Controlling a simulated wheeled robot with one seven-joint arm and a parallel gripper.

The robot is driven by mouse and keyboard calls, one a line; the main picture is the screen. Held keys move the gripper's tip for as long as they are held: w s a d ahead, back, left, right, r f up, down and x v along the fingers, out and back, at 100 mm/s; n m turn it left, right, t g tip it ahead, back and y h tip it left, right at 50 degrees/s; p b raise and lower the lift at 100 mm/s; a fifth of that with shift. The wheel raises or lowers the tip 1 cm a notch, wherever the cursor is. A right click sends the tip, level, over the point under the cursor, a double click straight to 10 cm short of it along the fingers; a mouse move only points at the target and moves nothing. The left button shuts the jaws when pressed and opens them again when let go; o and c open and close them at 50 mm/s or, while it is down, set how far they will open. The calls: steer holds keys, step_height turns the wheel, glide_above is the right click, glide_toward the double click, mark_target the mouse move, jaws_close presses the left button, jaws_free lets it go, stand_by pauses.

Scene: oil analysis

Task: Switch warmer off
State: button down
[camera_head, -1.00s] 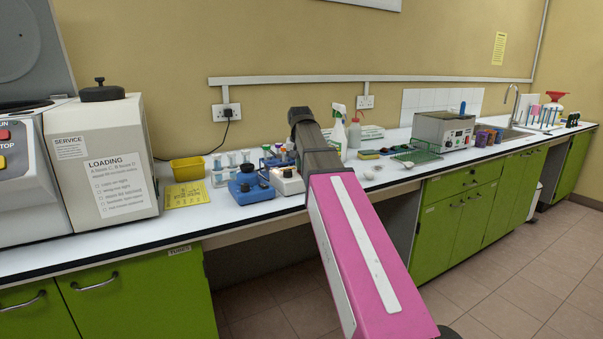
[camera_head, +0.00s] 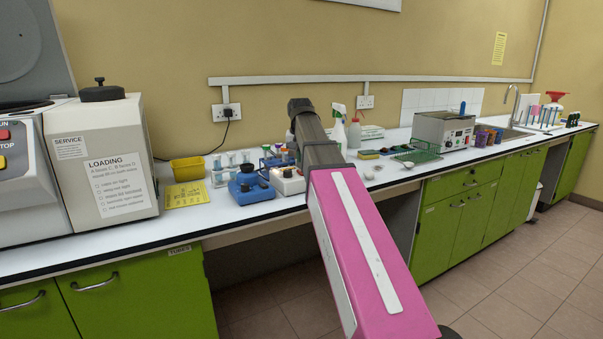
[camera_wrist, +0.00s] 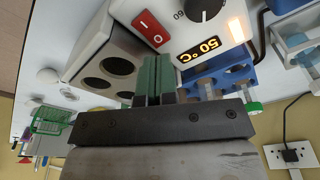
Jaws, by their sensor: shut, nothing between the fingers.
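The warmer (camera_head: 288,181) is a white box on the bench, partly hidden by my arm in the head view. In the wrist view its white front panel (camera_wrist: 178,48) carries a red rocker switch (camera_wrist: 150,27), a black dial (camera_wrist: 206,8), a lit orange lamp (camera_wrist: 237,28) and a lit display (camera_wrist: 199,49) reading 50 °C. My gripper (camera_wrist: 154,62) is shut and empty, its fingertips close below the red switch in the picture. I cannot tell whether they touch the panel. The head view does not show the fingertips clearly.
A blue device (camera_head: 249,188) stands left of the warmer, with a yellow tray (camera_head: 187,170) farther left. A dark-topped block with round holes (camera_wrist: 108,75) lies close left of my fingers. Capped vials (camera_wrist: 245,108) are at the right. A spray bottle (camera_head: 338,128) stands behind my arm.

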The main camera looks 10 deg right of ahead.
mark_target(300, 171)
steer(key=shift+r, duration=1.95)
